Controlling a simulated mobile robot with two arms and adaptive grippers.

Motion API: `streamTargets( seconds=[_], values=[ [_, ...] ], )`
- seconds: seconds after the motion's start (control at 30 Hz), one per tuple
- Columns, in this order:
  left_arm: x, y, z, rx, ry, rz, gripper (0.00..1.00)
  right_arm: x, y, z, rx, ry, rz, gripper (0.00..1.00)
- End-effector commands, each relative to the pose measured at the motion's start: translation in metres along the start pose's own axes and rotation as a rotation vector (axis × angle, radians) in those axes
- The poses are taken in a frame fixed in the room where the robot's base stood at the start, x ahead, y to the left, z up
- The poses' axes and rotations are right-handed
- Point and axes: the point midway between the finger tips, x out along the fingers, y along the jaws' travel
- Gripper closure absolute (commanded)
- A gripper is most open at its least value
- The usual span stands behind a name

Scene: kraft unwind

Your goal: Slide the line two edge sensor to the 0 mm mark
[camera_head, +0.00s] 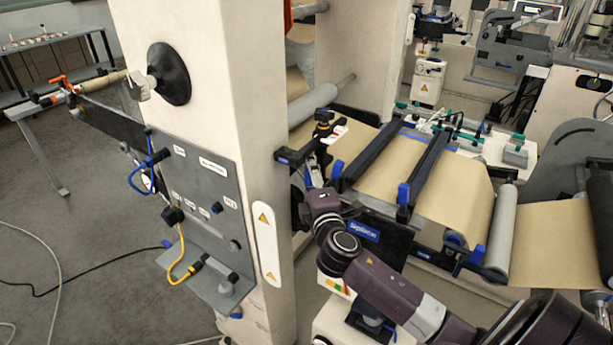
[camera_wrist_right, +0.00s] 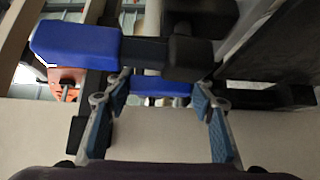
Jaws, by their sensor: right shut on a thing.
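My right gripper (camera_head: 306,182) reaches in from the lower right to the web frame just right of the big cream column. In the right wrist view my right gripper (camera_wrist_right: 165,90) has its two fingers on either side of a small blue block (camera_wrist_right: 160,89), shut on it. This block appears to be part of the edge sensor; the black sensor assembly (camera_head: 322,140) with a yellow-and-black knob stands just above the gripper in the head view. A larger blue-and-black block (camera_wrist_right: 75,43) lies beyond the fingers. No 0 mm mark is readable. My left gripper is not in view.
The cream column (camera_head: 190,50) with its grey panel (camera_head: 215,185) stands close left of my gripper. Brown kraft web (camera_head: 455,195) runs over rollers at right, with black blue-ended bars (camera_head: 430,165) across it. Grey floor (camera_head: 80,215) is open at left, crossed by cables.

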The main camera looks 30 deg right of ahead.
Motion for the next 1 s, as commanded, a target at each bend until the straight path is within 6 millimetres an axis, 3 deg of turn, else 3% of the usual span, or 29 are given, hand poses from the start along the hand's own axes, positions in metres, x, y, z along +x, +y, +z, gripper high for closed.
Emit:
streamTargets(
  seconds=[0.17,0.2,0.27,0.67,1.0],
  values=[
    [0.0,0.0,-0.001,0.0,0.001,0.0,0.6,0.001,0.002,0.002,-0.001,-0.005,0.003,0.94],
    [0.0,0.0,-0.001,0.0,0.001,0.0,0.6,0.001,0.002,0.002,-0.001,-0.005,0.003,0.47],
    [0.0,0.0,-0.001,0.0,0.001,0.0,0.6,0.0,0.002,0.002,-0.001,-0.005,0.003,0.42],
    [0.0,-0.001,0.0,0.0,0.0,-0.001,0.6,-0.01,0.0,0.0,0.0,-0.002,0.001,0.42],
    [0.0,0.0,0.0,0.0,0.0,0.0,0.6,-0.076,-0.001,0.001,0.0,-0.003,-0.002,0.42]
  ],
)
